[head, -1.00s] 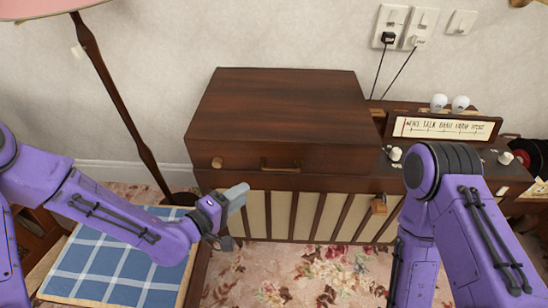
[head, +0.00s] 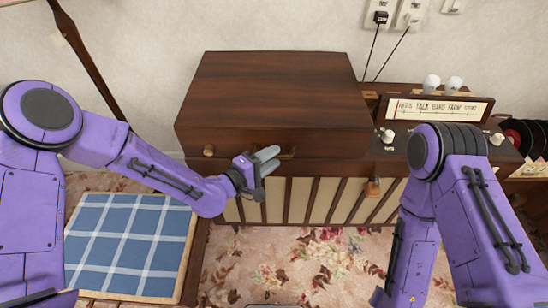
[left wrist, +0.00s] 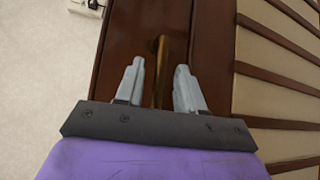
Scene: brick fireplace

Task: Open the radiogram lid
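The radiogram lid (head: 278,92) is a dark brown wooden box-like top, closed, on the left part of the radiogram. Its brass handle (head: 289,154) on the front face is partly hidden by my left gripper (head: 266,161). In the left wrist view, the grey fingers of my left gripper (left wrist: 160,75) are open, one on each side of the brass handle (left wrist: 161,62). No contact shows, and I cannot tell how deep the handle sits between them. My right arm bends down at the right, with its gripper out of view.
A dial panel (head: 438,108), knobs and two white shakers (head: 442,84) are on the radiogram's right part. A wooden catch (head: 373,188) hangs on the slatted front. A blue checked cushion (head: 125,245) is at lower left. Records (head: 524,138) stand at far right. Floral carpet (head: 290,262) is clear in front.

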